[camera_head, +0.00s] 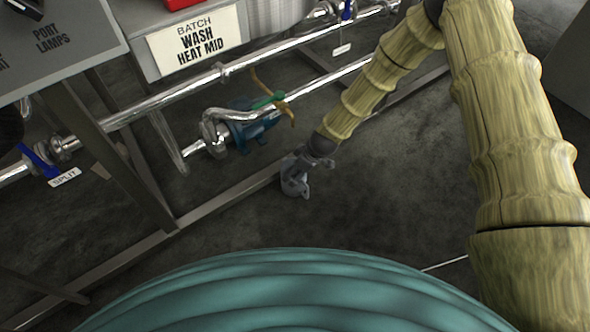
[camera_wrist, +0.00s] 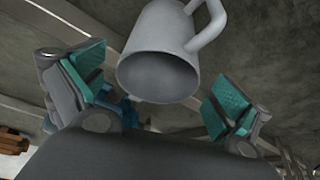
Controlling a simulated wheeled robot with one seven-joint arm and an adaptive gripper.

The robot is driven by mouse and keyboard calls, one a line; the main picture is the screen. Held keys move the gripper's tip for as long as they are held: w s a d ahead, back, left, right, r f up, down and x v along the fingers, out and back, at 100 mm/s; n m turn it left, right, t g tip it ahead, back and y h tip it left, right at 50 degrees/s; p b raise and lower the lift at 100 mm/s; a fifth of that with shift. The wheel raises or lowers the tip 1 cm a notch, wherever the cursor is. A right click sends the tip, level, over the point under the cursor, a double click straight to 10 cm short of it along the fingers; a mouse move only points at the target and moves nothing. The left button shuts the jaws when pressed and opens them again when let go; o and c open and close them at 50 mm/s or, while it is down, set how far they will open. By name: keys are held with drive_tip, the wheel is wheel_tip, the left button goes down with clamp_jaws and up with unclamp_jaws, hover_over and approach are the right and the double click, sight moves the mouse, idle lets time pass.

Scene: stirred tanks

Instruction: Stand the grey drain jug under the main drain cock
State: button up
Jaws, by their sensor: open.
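The grey jug (camera_wrist: 163,32) shows large in the wrist view, its dark open mouth facing the camera and its handle at upper right. My gripper (camera_wrist: 158,92) is open; its teal-padded fingers are on either side of the jug's mouth, with gaps on both sides. In the head view my gripper (camera_head: 297,187) is low, by the frame rail; the jug cannot be told apart from it there. A fitting with a green and yellow lever (camera_head: 271,99) is on the pipework up and left of my gripper. No label on it reads as main drain cock.
A blue pump body (camera_head: 252,130) is close left of my gripper. Steel pipes (camera_head: 165,97) and a frame rail (camera_head: 225,203) run along the left. A valve with a blue handle (camera_head: 40,162) is tagged SPLIT. Dark floor right of the gripper is clear.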

drive_tip(key=p+v, duration=0.2)
drive_tip(key=v, duration=0.5)
drive_tip(key=shift+s, duration=0.1)
drive_tip(key=s+d+f+m+h, duration=0.1)
drive_tip(key=s+d+m, duration=0.3)
drive_tip(key=s, duration=0.8)
drive_tip(key=s+d+f+m+g+h, duration=0.1)
drive_tip(key=s+d+m, duration=0.3)
drive_tip(key=s+d, duration=0.4)
drive_tip(key=s+d+f+m+g+h, duration=0.1)
drive_tip(key=s+d+m, duration=0.3)
drive_tip(key=s, duration=1.2)
drive_tip(key=d, duration=0.3)
drive_tip(key=shift+s+f+h, duration=0.4)
drive_tip(key=shift+d, duration=0.1)
